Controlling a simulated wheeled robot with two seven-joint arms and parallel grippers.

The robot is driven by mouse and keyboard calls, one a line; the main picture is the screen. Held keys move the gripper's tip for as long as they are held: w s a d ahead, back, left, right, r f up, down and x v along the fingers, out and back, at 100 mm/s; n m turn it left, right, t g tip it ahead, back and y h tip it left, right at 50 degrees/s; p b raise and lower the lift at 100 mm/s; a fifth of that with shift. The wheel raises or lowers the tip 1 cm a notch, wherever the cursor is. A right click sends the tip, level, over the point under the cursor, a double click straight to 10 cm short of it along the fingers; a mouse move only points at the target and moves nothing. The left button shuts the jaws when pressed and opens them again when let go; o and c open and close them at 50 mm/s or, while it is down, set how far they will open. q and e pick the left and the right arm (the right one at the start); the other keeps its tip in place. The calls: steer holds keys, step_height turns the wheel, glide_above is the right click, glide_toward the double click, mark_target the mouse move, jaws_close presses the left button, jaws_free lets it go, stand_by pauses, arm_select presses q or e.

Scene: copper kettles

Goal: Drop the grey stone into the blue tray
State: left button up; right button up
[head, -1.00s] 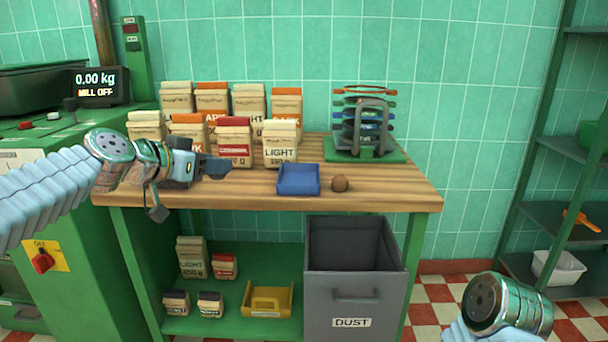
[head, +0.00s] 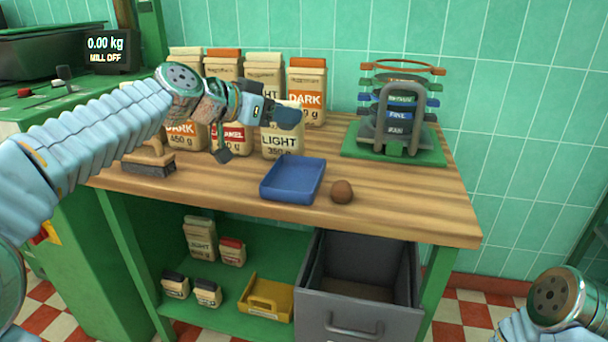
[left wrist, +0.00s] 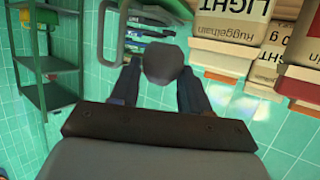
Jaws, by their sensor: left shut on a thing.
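The grey stone (left wrist: 163,62) is gripped between the two dark fingers of my left gripper in the left wrist view. In the head view my left gripper (head: 287,116) is in the air in front of the LIGHT bag, above and behind the blue tray. I cannot clearly tell the stone from the fingers there. The blue tray (head: 292,180) lies on the wooden worktop and looks empty. Of my right arm only a round metal joint shows at the lower right; its gripper is out of view.
A brown ball (head: 341,191) sits just right of the tray. Paper bags (head: 264,75) stand behind, a rack of sieves (head: 397,120) at the right, and a brush (head: 149,160) at the left.

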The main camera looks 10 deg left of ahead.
arm_select(q)
step_height(320, 180, down, 6)
steer(key=b, duration=0.4)
steer(key=shift+r, duration=0.25)
steer(key=o, duration=1.2)
arm_select(e)
steer(key=f, duration=0.2)
steer(key=d+f, duration=0.1)
steer(key=f, duration=0.1)
steer(key=shift+w, duration=0.25)
arm_select(q)
steer(key=shift+s+a, duration=0.1)
steer(key=shift+s, duration=0.05)
steer(key=b+v, duration=0.1)
steer(key=v, duration=1.2)
steer(key=shift+s+r, duration=0.2)
steer(key=shift+s, duration=0.05)
arm_select(e)
steer(key=shift+w+d+f, duration=0.1)
steer(key=shift+d+f, duration=0.25)
steer(key=shift+f, duration=0.5)
arm_select(q)
steer(key=shift+a, duration=0.2)
